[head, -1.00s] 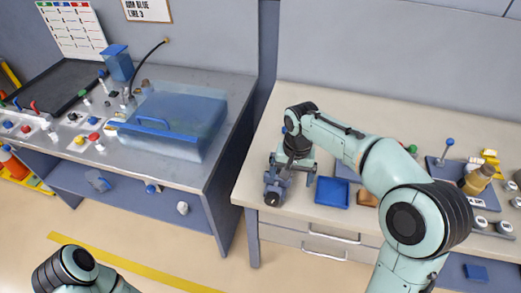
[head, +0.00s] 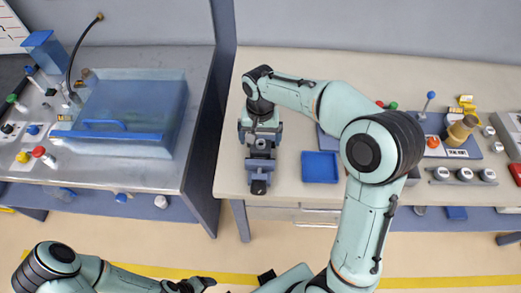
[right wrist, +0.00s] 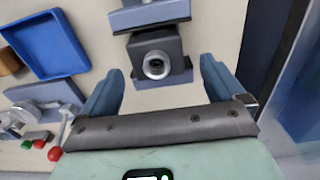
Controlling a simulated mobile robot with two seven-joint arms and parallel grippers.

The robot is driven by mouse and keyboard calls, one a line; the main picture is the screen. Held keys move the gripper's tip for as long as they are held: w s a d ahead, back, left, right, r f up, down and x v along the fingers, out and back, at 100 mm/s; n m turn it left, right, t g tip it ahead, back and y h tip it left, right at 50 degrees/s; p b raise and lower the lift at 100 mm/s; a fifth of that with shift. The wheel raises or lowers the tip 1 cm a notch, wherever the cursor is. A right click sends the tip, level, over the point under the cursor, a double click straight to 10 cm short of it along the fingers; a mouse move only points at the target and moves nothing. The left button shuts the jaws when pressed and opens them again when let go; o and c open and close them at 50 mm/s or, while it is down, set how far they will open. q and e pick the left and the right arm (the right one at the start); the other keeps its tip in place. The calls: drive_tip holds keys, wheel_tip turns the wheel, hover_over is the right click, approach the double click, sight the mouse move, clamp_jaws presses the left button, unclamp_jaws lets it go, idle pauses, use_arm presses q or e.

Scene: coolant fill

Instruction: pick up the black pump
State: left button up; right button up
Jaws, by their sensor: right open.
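A dark block with a round pale port, which looks like the black pump (right wrist: 155,66), shows between my right fingers in the right wrist view. It is part of, or sits against, a blue-grey unit (head: 259,166) at the left end of the beige bench. My right gripper (head: 260,132) is open above the unit's back end, pointing down. In the right wrist view its fingers (right wrist: 160,85) stand on either side of the block with gaps. My wrist hides part of the block in the head view. My left gripper (head: 192,285) is low at the bottom edge, its jaws unclear.
A blue tray (head: 320,167) lies just right of the unit. Knobs, a brown bottle (head: 461,130) and several round caps stand farther right. A grey bench (head: 150,183) with a clear blue-handled cover (head: 130,115) stands at left, across a narrow gap.

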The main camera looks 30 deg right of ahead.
sight(261, 144)
drive_tip(key=f, duration=0.2)
drive_tip(key=s+f, duration=0.1)
drive_tip(key=f, duration=0.1)
drive_tip(key=shift+a+f, duration=0.1)
drive_tip(key=shift+f, duration=0.55)
drive_tip(key=shift+w, duration=0.1)
drive_tip(key=c, duration=1.2)
